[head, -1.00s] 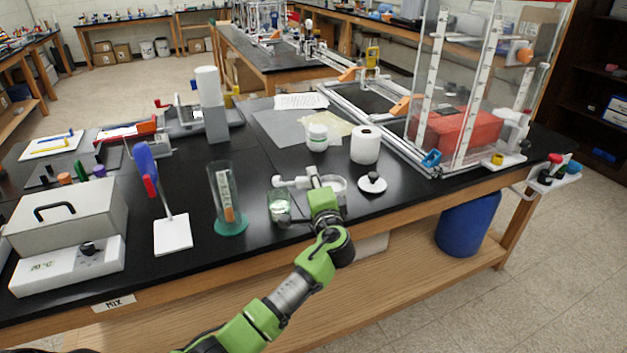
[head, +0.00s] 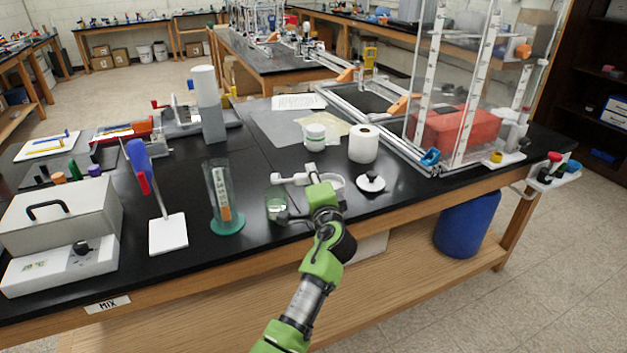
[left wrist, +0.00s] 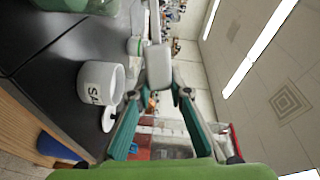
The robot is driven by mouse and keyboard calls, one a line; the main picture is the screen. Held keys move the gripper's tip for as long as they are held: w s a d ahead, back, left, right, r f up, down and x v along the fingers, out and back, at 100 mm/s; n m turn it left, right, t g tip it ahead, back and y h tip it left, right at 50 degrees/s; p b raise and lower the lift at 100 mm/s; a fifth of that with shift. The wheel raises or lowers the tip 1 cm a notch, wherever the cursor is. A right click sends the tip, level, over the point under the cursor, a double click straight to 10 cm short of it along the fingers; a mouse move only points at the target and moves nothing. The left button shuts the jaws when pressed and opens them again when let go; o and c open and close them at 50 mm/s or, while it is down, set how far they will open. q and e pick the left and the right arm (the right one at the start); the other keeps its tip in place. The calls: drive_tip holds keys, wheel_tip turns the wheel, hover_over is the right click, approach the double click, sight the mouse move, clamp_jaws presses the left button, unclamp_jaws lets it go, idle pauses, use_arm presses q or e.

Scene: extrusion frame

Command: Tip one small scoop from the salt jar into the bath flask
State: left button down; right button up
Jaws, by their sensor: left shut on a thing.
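My left gripper (head: 312,180) is shut on a white scoop (head: 290,179), held roughly level above the bench. In the left wrist view the scoop (left wrist: 158,68) shows between the fingers (left wrist: 155,95). The scoop's free end points left, over or near the bath flask (head: 277,207), a clear greenish glass vessel on the bench. Whether the scoop holds salt cannot be told. The white salt jar (head: 337,183) stands open behind my gripper, partly hidden. In the left wrist view the jar (left wrist: 97,82) shows part of its lettering. My right gripper is not in view.
A tall clear cylinder (head: 219,190) on a green base stands left of the flask. A white tub (head: 315,137) and a paper roll (head: 363,144) stand behind. The bench's front edge is close.

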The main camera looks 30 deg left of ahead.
use_arm(q)
drive_tip(key=shift+s+a+r+p, duration=0.1)
drive_tip(key=shift+a+r+p, duration=0.2)
drive_tip(key=shift+p, duration=0.15)
drive_tip(key=a+r+n+p, duration=0.1)
drive_tip(key=n+p, duration=0.1)
drive_tip(key=p, duration=0.1)
drive_tip(key=a+r+n+h+p, duration=0.1)
drive_tip(key=r+n+p, duration=0.1)
drive_tip(key=p, duration=0.1)
drive_tip(key=s+a+r+n+h+p, duration=0.1)
drive_tip(key=r+n+p, duration=0.1)
drive_tip(key=shift+s+a+g+p, duration=0.1)
drive_tip(key=shift+g+p, duration=0.3)
drive_tip(key=a+n+h+p, duration=0.1)
drive_tip(key=a+n+p, duration=0.1)
drive_tip(key=s+a+r+n+h+p, duration=0.1)
drive_tip(key=a+n+p, duration=0.1)
drive_tip(key=p, duration=0.1)
drive_tip(key=s+a+r+n+h+p, duration=0.1)
drive_tip(key=a+n+p, duration=0.1)
drive_tip(key=shift+p, duration=0.35)
drive_tip(key=shift+s+a+r+n+t, duration=0.1)
drive_tip(key=shift+a+r+n+t, duration=0.05)
drive_tip(key=shift+r+n+t, duration=0.15)
wheel_tip(320, 180, up, 3)
drive_tip(key=shift+r, duration=0.1)
